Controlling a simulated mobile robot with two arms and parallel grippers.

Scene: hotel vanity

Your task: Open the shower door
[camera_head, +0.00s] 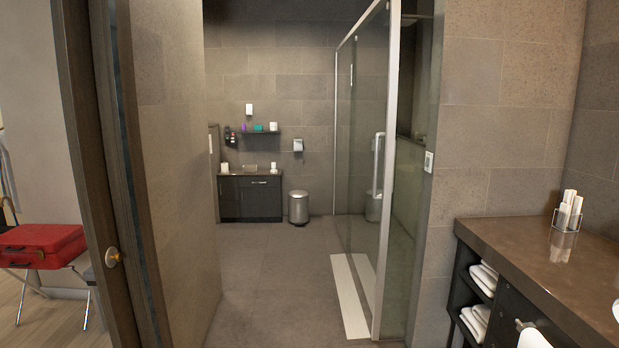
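The glass shower door (363,150) stands on the right side of the passage, ahead of me. It has a pale metal frame (390,170) and a vertical light handle (378,165) near its front edge. I cannot tell for sure whether the door is fully shut or ajar. Neither of my grippers shows in the head view.
A dark wooden door frame (118,170) and tiled wall stand at left, a vanity counter (500,240) at right. A red suitcase (42,246) is far left. A metal bin (299,207) and dark cabinet (250,198) stand at the back. The floor (270,280) between is clear.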

